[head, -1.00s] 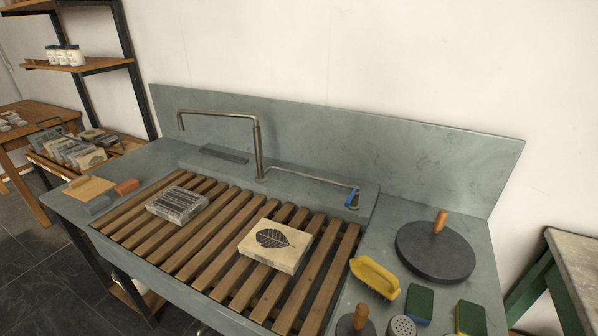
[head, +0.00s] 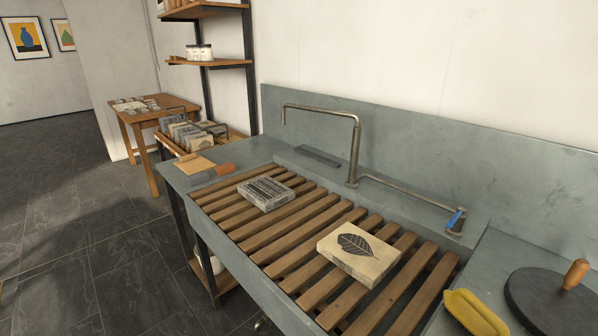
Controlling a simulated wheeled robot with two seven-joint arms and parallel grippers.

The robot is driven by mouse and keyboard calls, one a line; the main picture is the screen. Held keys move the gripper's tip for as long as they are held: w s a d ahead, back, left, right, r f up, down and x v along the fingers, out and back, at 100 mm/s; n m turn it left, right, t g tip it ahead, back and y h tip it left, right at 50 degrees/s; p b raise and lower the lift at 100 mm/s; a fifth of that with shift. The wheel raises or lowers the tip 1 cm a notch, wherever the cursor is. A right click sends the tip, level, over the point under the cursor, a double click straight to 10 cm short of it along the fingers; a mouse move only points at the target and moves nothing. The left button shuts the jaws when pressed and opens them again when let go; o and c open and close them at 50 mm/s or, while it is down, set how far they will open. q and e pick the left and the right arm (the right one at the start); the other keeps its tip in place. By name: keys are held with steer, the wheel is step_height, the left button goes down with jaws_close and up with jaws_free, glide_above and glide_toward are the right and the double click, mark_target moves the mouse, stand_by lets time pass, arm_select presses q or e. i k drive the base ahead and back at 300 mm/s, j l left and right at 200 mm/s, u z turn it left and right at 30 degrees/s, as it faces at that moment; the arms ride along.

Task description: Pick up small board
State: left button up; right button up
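A small tan board (head: 197,163) lies flat on the left end of the grey sink counter (head: 232,159). A reddish-brown block (head: 225,169) and a grey block (head: 201,178) lie close beside it. Neither of my grippers is in view.
Wooden slats (head: 300,233) span the sink and carry a grey block (head: 266,194) and a leaf-printed block (head: 358,253). A faucet (head: 355,150) rises behind them. A shelf rack (head: 206,63) and wooden table (head: 150,106) stand beyond. Dark floor at the left is clear.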

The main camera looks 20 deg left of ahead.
mark_target(192, 163)
steer(key=u, duration=1.35)
steer(key=z, duration=1.2)
steer(key=i+j, duration=0.15)
steer(key=j, duration=0.3)
steer(key=i+j+z, duration=0.25)
steer(key=j, duration=0.5)
steer(key=j+z, duration=0.25)
steer(key=j, duration=0.45)
steer(key=i+j+z, duration=0.25)
steer(key=j, duration=0.55)
steer(key=k+j+z, duration=0.25)
steer(key=j, duration=0.5)
steer(key=j+z, duration=0.25)
steer(key=j, duration=0.55)
steer(key=k+j+z, duration=0.1)
steer(key=j+z, duration=0.15)
steer(key=j, duration=0.5)
